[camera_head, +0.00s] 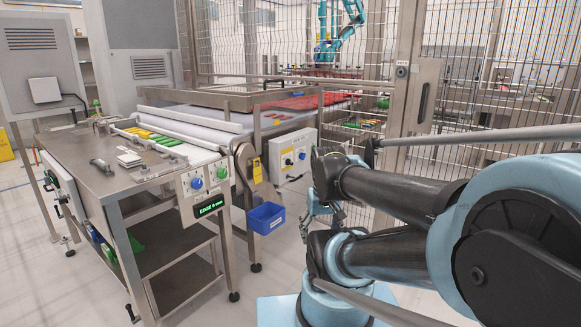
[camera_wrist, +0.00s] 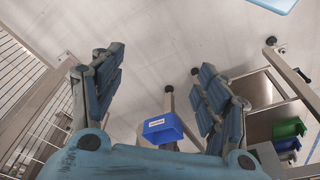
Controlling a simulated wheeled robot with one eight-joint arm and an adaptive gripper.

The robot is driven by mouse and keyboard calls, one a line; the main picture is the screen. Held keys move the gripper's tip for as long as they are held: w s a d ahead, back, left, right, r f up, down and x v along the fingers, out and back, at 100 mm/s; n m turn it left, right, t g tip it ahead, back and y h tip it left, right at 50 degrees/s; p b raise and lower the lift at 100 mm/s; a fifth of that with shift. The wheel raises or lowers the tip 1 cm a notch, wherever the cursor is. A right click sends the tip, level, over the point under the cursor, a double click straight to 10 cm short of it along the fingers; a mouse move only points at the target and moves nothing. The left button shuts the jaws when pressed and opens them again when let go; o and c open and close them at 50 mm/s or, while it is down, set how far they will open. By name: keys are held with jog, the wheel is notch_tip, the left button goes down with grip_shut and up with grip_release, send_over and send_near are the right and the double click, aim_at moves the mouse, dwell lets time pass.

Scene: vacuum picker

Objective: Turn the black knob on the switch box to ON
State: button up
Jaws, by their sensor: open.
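A pale switch box (camera_head: 291,154) is mounted at the right side of the white-topped machine in the head view. It carries small round dark controls and a yellow label, too small to tell which is the black knob or how it points. My gripper (camera_head: 311,214) hangs below and to the right of the box, apart from it, partly hidden by my arm. In the wrist view my gripper (camera_wrist: 161,62) has its two blue-padded fingers spread wide with nothing between them. The switch box cannot be made out in the wrist view.
A blue bin (camera_head: 265,218) hangs below the box to the left; it also shows in the wrist view (camera_wrist: 162,128). A steel table (camera_head: 90,170) with a panel of blue and green knobs (camera_head: 205,180) stands left. A wire fence (camera_head: 480,80) closes the back right.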

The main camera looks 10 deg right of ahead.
jog(key=shift+s+r, duration=0.25)
jog(key=shift+s, duration=0.05)
jog(key=shift+c, duration=0.8)
jog(key=w+a+r+t+y, duration=0.1)
jog(key=w+r+y, duration=0.2)
jog(key=w, duration=0.8)
jog(key=w+a+r+t+y, duration=0.1)
jog(key=w+r+y, duration=0.1)
jog(key=w, duration=0.9)
jog(key=w+a+r+t+y, duration=0.1)
jog(key=w+a+r+y, duration=0.15)
jog(key=w, duration=0.75)
jog(key=t+y, duration=0.5)
jog(key=t, duration=0.3)
send_near(290, 162)
jog(key=x, duration=0.3)
jog(key=w+d+x, duration=0.1)
jog(key=x, duration=0.5)
jog(key=shift+w+d+f, duration=0.15)
jog(key=shift+w+f, duration=0.15)
jog(key=c, duration=1.1)
